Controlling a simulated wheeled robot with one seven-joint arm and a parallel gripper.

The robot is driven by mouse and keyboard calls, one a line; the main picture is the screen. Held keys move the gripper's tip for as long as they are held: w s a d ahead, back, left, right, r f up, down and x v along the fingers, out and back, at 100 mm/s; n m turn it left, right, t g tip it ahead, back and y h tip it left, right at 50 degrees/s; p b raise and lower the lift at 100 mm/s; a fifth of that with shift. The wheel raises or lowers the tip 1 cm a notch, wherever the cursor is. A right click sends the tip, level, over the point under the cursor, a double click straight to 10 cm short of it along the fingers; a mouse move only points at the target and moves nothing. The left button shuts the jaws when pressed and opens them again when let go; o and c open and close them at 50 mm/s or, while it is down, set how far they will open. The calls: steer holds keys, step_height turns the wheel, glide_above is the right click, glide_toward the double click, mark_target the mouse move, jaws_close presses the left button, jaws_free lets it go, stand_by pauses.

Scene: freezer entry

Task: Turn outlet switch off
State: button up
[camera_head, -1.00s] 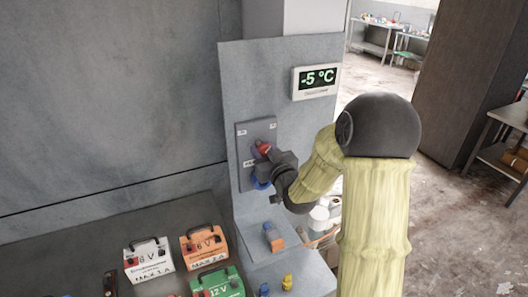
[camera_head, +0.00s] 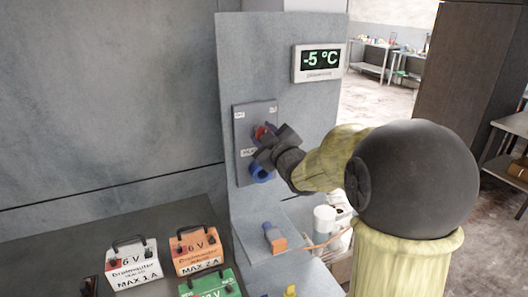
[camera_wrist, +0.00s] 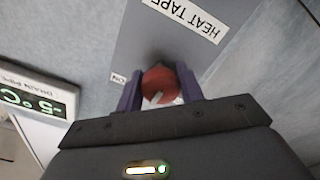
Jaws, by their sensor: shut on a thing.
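A grey outlet panel (camera_head: 243,130) is mounted on the upright grey board. A red rotary switch (camera_head: 262,132) with a white mark sits on it, above a blue round socket (camera_head: 261,173). My gripper (camera_head: 268,140) is at the panel and partly hides the switch. In the wrist view, the two purple fingers of my gripper (camera_wrist: 160,90) stand on either side of the red switch (camera_wrist: 158,82) and are shut on it. A label reading "HEAT TAPE" (camera_wrist: 192,15) and a small "ON" label (camera_wrist: 118,78) show near it.
A display (camera_head: 320,62) reading -5 °C hangs at the board's upper right. White (camera_head: 132,266), orange (camera_head: 195,248) and green (camera_head: 210,286) power boxes stand on the bench at lower left. A blue and orange connector (camera_head: 274,237) lies on the ledge below the panel.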

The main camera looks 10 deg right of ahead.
steer(key=n+b, duration=0.3)
steer(key=b, duration=0.2)
steer(key=n+b, duration=0.2)
steer(key=shift+f+n+b, duration=0.25)
steer(key=shift+n+b, duration=0.05)
steer(key=n+b, duration=0.4)
steer(key=shift+r+n, duration=0.25)
steer(key=shift+n, duration=0.05)
steer(key=o, duration=1)
steer(key=shift+r, duration=0.1)
